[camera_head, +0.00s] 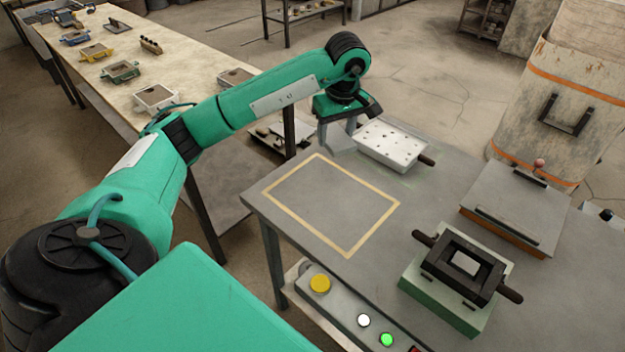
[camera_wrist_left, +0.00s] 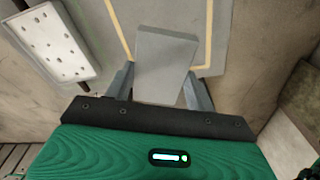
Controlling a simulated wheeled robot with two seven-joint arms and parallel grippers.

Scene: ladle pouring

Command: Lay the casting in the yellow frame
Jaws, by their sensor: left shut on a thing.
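The casting, a plain grey block (camera_wrist_left: 165,62), sits between the two fingers of my left gripper (camera_wrist_left: 160,88) in the left wrist view. In the head view my left gripper (camera_head: 338,130) hangs beyond the far corner of the yellow frame, shut on the casting, which shows only as a small grey piece below it. The yellow frame (camera_head: 373,230) is a painted outline on the grey table, and its inside is empty. Part of the frame line (camera_wrist_left: 208,35) also shows in the left wrist view, beyond the casting. My right gripper is not in view.
A white tray with holes (camera_head: 392,146) stands just right of my left gripper. A black mould (camera_head: 455,245) with a light block inside rests on a green base at the front right. A grey flat plate (camera_head: 515,205) lies behind it. A button panel (camera_head: 345,305) runs along the front edge.

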